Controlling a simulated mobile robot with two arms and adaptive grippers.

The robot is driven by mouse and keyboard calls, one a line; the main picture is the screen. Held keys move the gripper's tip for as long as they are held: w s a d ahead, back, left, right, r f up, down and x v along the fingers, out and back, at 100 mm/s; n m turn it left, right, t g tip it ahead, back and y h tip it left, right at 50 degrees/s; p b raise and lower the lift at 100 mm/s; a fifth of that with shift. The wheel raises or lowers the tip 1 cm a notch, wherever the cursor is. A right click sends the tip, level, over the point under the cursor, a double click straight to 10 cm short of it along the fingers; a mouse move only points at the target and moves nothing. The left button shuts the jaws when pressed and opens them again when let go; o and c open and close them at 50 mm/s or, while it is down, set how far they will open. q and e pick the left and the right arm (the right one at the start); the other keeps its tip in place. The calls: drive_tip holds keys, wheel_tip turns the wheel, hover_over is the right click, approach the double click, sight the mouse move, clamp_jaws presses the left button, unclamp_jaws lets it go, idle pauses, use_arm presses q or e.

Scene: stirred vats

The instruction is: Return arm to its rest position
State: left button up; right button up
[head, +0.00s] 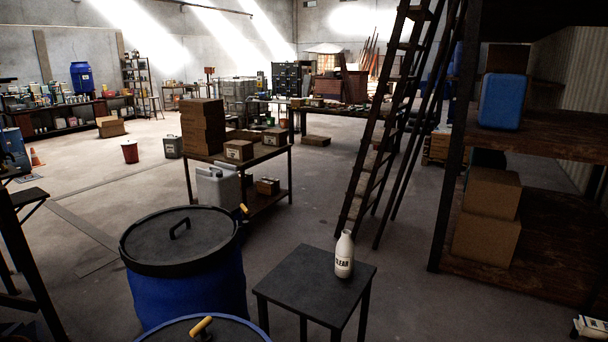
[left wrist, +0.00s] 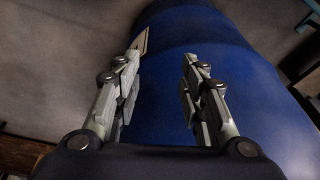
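My left gripper (left wrist: 161,75) shows in the left wrist view. Its two fingers are apart with nothing between them. A blue drum (left wrist: 220,70) fills the view behind the fingers; I cannot tell how close it is. Neither arm shows in the head view, and my right gripper is in no view. In the head view, a large blue vat (head: 190,295) with a black handled lid (head: 160,245) stands at the lower left. A second blue vat (head: 215,332) is cut off by the bottom edge. A white bottle marked CLEAR (head: 344,255) stands upright on a small dark table (head: 305,285).
A wooden table (head: 265,155) with cardboard boxes (head: 203,127) stands behind the vats. A ladder (head: 385,130) leans at the right beside a shelf rack (head: 540,220) holding a blue container (head: 501,101) and boxes. Open floor (head: 90,205) lies at the left.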

use_arm(q)
drive_tip(key=s+a+f+g+b, duration=0.15)
drive_tip(key=s+f, duration=0.25)
drive_tip(key=f, duration=0.7)
drive_tip(key=s+d+f+t+b, duration=0.1)
drive_tip(key=s+f+b, duration=0.15)
drive_tip(key=f, duration=0.95)
drive_tip(key=s+a+f+g+b, duration=0.1)
drive_tip(key=s+a+f+b, duration=0.1)
drive_tip(key=s+f, duration=1)
drive_tip(key=shift+s+a+b, duration=0.3)
drive_tip(key=shift+s+a, duration=0.15)
drive_tip(key=shift+s, duration=0.25)
